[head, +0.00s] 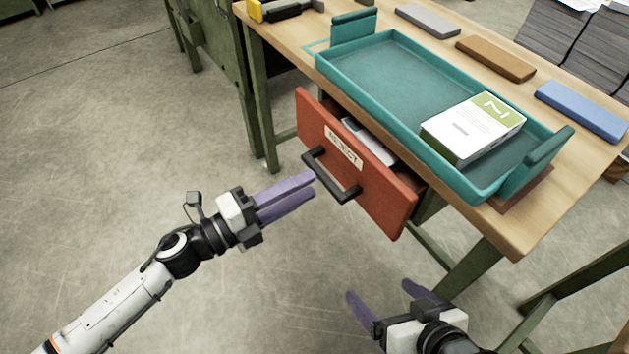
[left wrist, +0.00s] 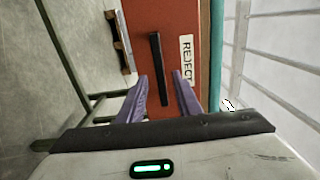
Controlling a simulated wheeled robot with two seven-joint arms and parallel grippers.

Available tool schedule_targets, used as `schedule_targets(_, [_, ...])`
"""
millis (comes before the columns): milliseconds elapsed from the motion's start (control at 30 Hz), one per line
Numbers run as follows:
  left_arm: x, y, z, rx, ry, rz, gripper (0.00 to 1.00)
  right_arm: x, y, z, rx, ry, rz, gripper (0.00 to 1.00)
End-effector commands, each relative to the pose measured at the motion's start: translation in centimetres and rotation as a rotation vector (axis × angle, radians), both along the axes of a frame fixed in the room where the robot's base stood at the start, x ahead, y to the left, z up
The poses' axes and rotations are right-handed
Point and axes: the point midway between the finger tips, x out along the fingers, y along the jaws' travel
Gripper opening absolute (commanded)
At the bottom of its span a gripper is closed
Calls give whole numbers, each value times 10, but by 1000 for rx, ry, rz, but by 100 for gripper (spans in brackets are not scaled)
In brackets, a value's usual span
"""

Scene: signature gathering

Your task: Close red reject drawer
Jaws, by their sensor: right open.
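The red reject drawer (head: 378,190) sticks out open from under the table, its front labelled REJECT, with a black bar handle (head: 333,178). It also shows in the left wrist view (left wrist: 188,30). A pale flat item (head: 370,138) lies inside. My left gripper (head: 306,184) is open and empty close to the drawer front, near the handle's left end. In the left wrist view the handle (left wrist: 157,60) appears between the fingers (left wrist: 160,80); I cannot tell whether they touch it. My right gripper (head: 379,289) is open and empty, below the drawer.
A teal tray (head: 365,75) on the wooden table holds a white and green box (head: 472,128); its edge overhangs near the drawer. Grey, brown and blue blocks lie behind it. Green table legs stand around the drawer. The floor at left is clear.

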Motion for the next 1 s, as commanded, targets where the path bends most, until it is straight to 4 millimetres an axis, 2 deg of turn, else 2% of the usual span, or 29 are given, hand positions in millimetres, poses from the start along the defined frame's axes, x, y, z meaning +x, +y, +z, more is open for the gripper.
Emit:
schedule_targets(200, [16, -23, 0, -1, 0, 0, 31, 0, 2, -3, -1, 10, 9, 86])
schedule_targets(567, [20, -28, 0, -1, 2, 1, 31, 0, 2, -4, -2, 14, 12, 86])
schedule_targets(767, [20, -28, 0, -1, 2, 1, 1, 0, 2, -3, -2, 13, 12, 86])
schedule_targets(1000, [20, -28, 0, -2, 2, 3, 0, 0, 2, -3, -2, 12, 12, 86])
